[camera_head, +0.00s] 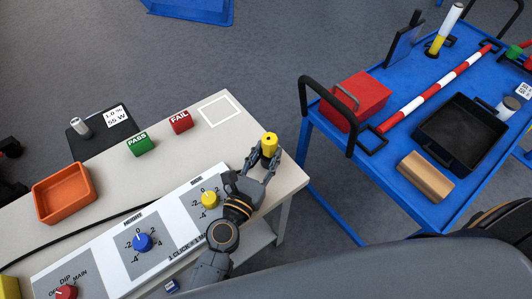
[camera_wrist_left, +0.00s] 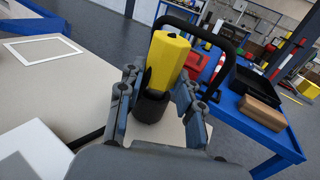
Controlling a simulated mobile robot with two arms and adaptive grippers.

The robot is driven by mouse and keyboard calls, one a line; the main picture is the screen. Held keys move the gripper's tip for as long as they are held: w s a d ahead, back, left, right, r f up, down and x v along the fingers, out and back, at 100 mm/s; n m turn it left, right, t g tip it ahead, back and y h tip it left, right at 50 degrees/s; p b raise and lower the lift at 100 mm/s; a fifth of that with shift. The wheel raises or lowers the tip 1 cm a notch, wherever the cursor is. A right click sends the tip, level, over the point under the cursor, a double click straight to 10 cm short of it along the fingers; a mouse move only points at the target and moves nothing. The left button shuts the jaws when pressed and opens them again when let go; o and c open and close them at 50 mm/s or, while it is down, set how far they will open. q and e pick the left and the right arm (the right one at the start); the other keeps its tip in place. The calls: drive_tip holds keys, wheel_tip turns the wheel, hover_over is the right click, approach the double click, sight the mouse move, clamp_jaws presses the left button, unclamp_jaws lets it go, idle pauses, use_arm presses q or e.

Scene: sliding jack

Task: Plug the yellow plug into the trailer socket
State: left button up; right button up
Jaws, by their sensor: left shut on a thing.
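The yellow plug (camera_head: 269,145) is in my left gripper (camera_head: 261,163), above the right end of the beige table. In the left wrist view the plug (camera_wrist_left: 167,58) has a yellow faceted body and a dark lower part between the fingers of my left gripper (camera_wrist_left: 155,105). It stands roughly upright in that view, tilted slightly. The fingers are closed around the dark part. I cannot make out the trailer socket in either view. My right gripper is not in view.
The beige table (camera_head: 250,121) bears a control panel with knobs (camera_head: 142,242), an orange tray (camera_head: 94,193), and PASS (camera_head: 139,144) and FAIL (camera_head: 181,122) blocks. A blue cart (camera_head: 411,206) stands to the right, its black handle (camera_head: 328,103) near the table. A gap separates them.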

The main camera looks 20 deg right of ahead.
use_arm(q)
drive_tip(key=shift+f, duration=0.2)
drive_tip(key=o, duration=1.2)
drive_tip(key=shift+o, duration=0.2)
drive_tip(key=v, duration=1.1)
drive_tip(key=shift+s+a, duration=0.15)
drive_tip(key=shift+a, duration=0.05)
drive_tip(key=shift+s+a, duration=0.2)
drive_tip(key=shift+s, duration=0.05)
drive_tip(key=shift+d, duration=0.1)
